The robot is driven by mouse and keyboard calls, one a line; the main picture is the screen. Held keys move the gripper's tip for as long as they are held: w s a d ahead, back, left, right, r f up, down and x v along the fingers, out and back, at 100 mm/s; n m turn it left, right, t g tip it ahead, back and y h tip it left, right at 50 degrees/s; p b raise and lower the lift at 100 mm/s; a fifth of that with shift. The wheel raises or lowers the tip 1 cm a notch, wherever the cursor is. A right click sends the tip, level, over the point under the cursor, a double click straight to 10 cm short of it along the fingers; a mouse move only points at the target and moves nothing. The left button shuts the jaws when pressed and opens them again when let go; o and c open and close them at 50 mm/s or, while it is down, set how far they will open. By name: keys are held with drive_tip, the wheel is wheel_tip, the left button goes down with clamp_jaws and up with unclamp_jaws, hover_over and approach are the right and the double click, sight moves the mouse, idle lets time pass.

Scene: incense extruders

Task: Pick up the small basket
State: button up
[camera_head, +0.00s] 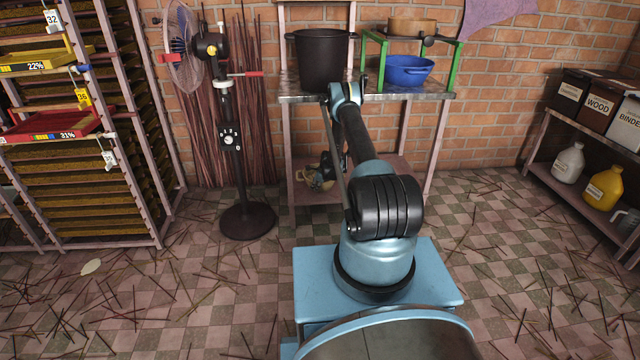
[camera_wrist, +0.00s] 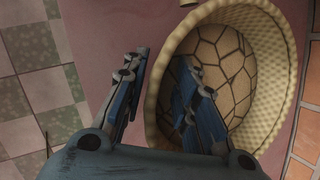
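The small basket (camera_wrist: 281,60) is cream and woven, with an open oval top and a cracked-tile pattern inside. It fills the right half of the wrist view. In the head view the basket (camera_head: 311,181) sits on the low shelf, partly hidden by my arm. My gripper (camera_wrist: 162,64) is open. Its right finger reaches over the basket's opening and its left finger is outside, so the basket's left rim lies between them. I cannot tell whether either finger touches the wall. In the head view my gripper is small and dark beside the basket.
The low pink shelf (camera_head: 390,172) lies under a metal tabletop (camera_head: 432,95), which holds a black pot (camera_head: 320,60) and a blue bowl (camera_head: 408,70). A fan stand (camera_head: 232,150) is to the left. A brick wall is close behind.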

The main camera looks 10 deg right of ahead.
drive_tip(key=shift+c, duration=0.5)
clamp_jaws()
drive_tip(key=shift+r, duration=0.15)
